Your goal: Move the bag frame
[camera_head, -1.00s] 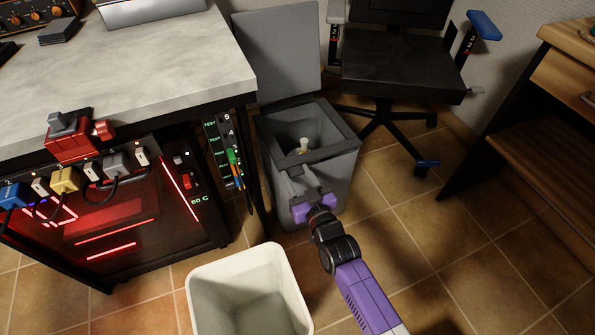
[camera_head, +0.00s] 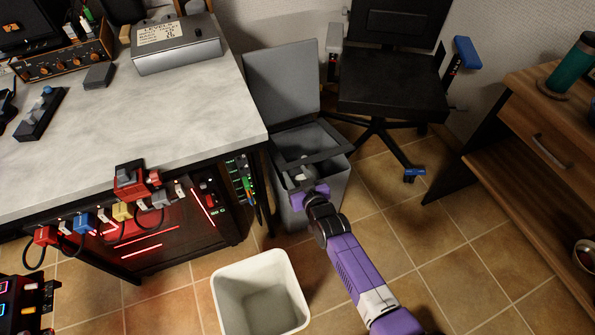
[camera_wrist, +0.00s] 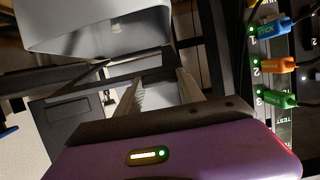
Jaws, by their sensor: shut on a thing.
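The bag frame (camera_head: 328,155) is a dark, flat rectangular rim at the mouth of the tall grey bin (camera_head: 325,195). It sits tilted relative to the bin's rim. My gripper (camera_head: 302,180) is at the bin's near side, shut on the frame's near part. The exact grip is partly hidden by the purple gripper body. In the wrist view the two ridged fingers (camera_wrist: 160,92) reach forward around a dark part. A small pale thing shows inside the bin.
The bin's grey lid (camera_head: 281,80) stands open behind it. A white open wastebasket (camera_head: 258,295) stands in front on the tiles. The workbench (camera_head: 150,125) with lit panels is close on the left. An office chair (camera_head: 390,95) stands behind; a wooden desk (camera_head: 545,150) is right.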

